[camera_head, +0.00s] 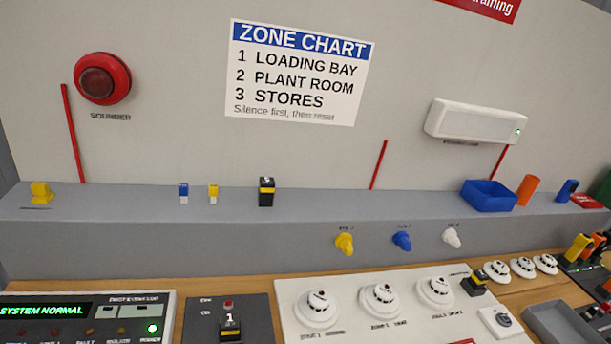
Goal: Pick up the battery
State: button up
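A small upright block, black with a yellow band and a pale mark on top, looks like a battery (266,192) and stands on the grey ledge (320,203) left of centre. A similar black and yellow block (230,327) marked 1 sits on a dark panel (255,313) at the bottom. Another black and yellow block (475,284) is at the right end of the white detector board (390,325). I cannot tell for certain which one the task names. My gripper is not in view.
Small blue (183,192) and yellow (213,193) pieces stand left on the ledge. A blue tray (489,196) and an orange cylinder (527,190) are to the right. Yellow, blue and white knobs stick out of the ledge's front. The ledge between block and tray is clear.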

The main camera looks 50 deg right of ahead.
aim_at(266, 185)
jog(key=z, duration=0.55)
jog(key=i, duration=0.95)
jog(key=z, duration=0.6)
